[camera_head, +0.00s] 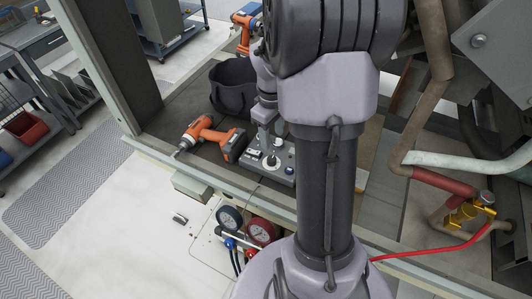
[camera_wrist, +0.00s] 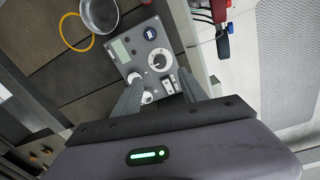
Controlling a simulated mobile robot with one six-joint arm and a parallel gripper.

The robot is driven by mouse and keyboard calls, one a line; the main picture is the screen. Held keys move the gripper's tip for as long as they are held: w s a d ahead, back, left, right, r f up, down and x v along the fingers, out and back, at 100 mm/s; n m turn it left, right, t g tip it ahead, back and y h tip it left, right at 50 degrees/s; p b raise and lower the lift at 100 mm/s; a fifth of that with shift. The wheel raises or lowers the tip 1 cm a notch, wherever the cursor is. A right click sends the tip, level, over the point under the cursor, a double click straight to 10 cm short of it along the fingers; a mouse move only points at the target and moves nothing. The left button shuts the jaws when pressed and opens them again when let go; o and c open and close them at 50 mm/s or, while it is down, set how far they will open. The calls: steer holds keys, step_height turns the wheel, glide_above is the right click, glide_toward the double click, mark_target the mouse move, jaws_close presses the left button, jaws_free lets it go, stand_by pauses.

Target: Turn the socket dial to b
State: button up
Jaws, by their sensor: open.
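A grey control box (camera_head: 284,178) sits on the bench behind the front rail, partly hidden by my arm. A second white round part (camera_wrist: 147,97) is partly hidden by a finger. I cannot read the dial's letters. My gripper (camera_wrist: 160,77) is open and empty, its fingertips at either side of the panel just below the large dial. In the head view my gripper (camera_head: 266,133) is over the box; contact is unclear.
An orange drill (camera_head: 205,136) lies left of the box, with a dark bucket (camera_head: 234,84) behind. Gauges (camera_head: 230,217) hang in front of the rail (camera_head: 200,172). Pipes and a red hose (camera_head: 430,243) are at right. A metal bowl (camera_wrist: 99,14) is near the box.

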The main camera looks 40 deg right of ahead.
mark_target(271, 159)
steer(key=f+b, duration=0.1)
steer(key=f, duration=0.2)
steer(key=f+b, duration=0.1)
steer(key=f, duration=0.3)
steer(key=f+b, duration=0.1)
steer(key=f, duration=0.3)
steer(key=shift+w+d+f, duration=0.1)
steer(key=shift+w+d, duration=0.1)
steer(key=shift+w, duration=0.05)
jaws_close()
